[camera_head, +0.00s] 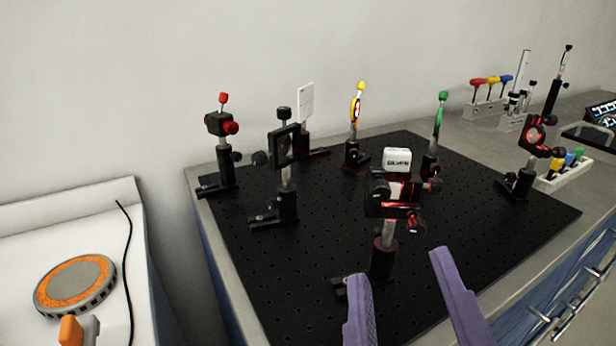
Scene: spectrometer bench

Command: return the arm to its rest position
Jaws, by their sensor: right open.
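My right gripper (398,274) shows at the bottom of the head view as two purple fingers. The fingers are spread apart, with nothing between their tips. I cannot tell the exact gap between fingers and mount. The rest of the right arm is out of view. My left gripper is not in view.
A black perforated breadboard (330,240) carries several upright optical mounts, including a red-knobbed one (221,125) and a green one (438,120). Coloured hex keys (490,82) stand at the back right. Drawer handles (570,310) line the bench front. An orange-and-grey disc (75,282) lies at left.

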